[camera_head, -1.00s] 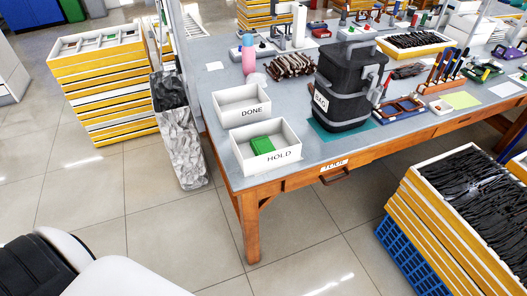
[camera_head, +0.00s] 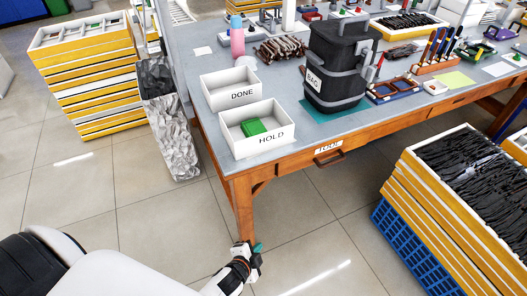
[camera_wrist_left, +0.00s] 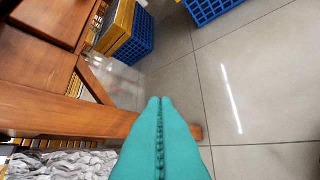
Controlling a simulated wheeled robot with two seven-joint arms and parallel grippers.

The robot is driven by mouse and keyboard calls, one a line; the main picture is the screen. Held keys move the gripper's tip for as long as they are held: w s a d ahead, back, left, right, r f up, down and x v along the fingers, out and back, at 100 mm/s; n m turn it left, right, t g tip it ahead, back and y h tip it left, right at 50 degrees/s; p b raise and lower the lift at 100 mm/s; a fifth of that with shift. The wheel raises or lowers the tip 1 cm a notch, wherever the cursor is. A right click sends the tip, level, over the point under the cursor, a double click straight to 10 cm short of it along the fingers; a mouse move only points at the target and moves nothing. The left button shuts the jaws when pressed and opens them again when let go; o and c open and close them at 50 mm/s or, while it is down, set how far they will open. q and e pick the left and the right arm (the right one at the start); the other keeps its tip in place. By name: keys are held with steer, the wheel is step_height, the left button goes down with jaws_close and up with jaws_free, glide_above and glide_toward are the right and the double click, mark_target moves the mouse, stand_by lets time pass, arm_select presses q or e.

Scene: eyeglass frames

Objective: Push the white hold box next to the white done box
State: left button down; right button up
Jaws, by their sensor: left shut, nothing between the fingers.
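The white hold box (camera_head: 285,138), labelled HOLD, sits at the front left corner of the table, with a green block (camera_head: 253,127) in it. The white done box (camera_head: 233,99), labelled DONE, is just behind it, with a narrow gap or contact I cannot tell. My left gripper (camera_head: 257,248) is below the table's front edge, beside the wooden leg, well apart from both boxes. In the left wrist view its teal fingers (camera_wrist_left: 160,104) are shut with nothing between them. The right gripper is not in view.
The wooden table (camera_head: 300,162) has a front drawer and a leg near my left gripper. A black bag (camera_head: 338,65) stands right of the boxes. Yellow-sided tray stacks stand at left (camera_head: 88,85) and right (camera_head: 425,225). A crumpled grey bin bag (camera_head: 175,140) hangs left of the table.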

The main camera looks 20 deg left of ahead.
arm_select(q)
steer(key=w+a+r+m+t+y+b, duration=0.15)
steer(key=w+r+m+t, duration=0.35)
steer(key=r, duration=0.8)
steer(key=m+t+b, duration=0.1)
steer(key=t, duration=0.1)
glide_toward(269, 136)
steer(key=s+d, duration=0.3)
steer(key=s, duration=0.4)
steer(key=shift+y, duration=0.25)
steer(key=w, duration=0.4)
steer(key=w+a+p, duration=0.1)
steer(key=w, duration=0.3)
steer(key=w+a, duration=0.1)
steer(key=w, duration=0.3)
steer(key=shift+a, duration=0.2)
steer(key=shift+w+a+f+p, duration=0.1)
steer(key=shift+w+a+p, duration=0.25)
steer(key=shift+a, duration=0.1)
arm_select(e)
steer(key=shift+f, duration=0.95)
